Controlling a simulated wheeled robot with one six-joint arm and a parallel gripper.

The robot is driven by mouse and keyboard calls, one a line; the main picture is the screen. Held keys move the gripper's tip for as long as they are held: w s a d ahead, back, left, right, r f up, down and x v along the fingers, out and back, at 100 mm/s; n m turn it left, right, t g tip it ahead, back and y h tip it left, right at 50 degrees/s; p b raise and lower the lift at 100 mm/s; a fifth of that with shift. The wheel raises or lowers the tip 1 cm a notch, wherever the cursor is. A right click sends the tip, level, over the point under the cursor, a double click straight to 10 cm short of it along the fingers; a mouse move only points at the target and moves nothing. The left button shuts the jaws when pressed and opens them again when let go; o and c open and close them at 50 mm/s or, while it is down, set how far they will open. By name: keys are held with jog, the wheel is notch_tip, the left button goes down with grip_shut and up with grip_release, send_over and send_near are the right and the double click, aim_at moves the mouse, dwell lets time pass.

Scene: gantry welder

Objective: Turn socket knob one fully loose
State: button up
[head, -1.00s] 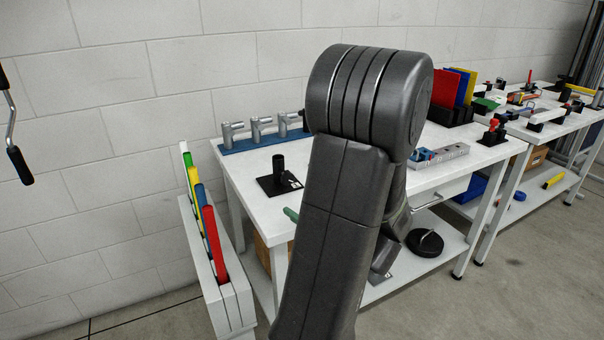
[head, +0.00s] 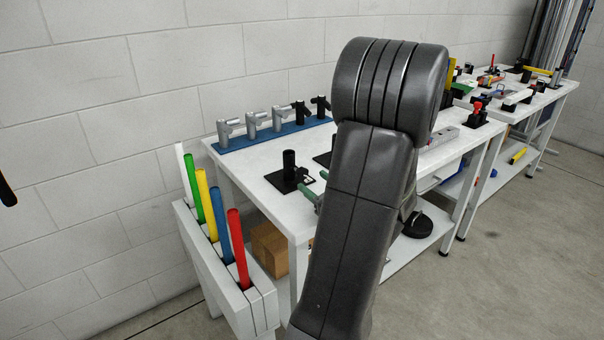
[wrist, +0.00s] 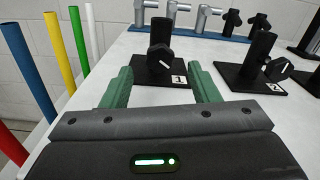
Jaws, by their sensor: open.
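Socket knob one (wrist: 160,58) is a black knob with a white mark on its face, on a black post with a base plate labelled 1 (wrist: 178,79). In the head view its post (head: 289,163) stands near the table's left end. My gripper (wrist: 162,86) is open, its two green fingers apart, pointing at knob one. The knob lies beyond the fingertips, between them in the picture, and nothing is held. In the head view a green finger (head: 308,195) shows near the table edge; my arm hides the rest. A second knob (wrist: 277,69) with plate 2 stands to the right.
The white table (head: 250,172) carries a blue rail (head: 238,143) with grey and black fittings at the back. A rack (head: 225,285) with coloured rods stands left of the table. A cardboard box (head: 268,250) sits below. Open floor lies at the right.

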aim_at(303, 175)
jog(key=x, duration=0.6)
jog(key=shift+w+a, duration=0.2)
jog(key=c, duration=1)
jog(key=shift+o, duration=0.2)
jog(key=shift+f, duration=0.1)
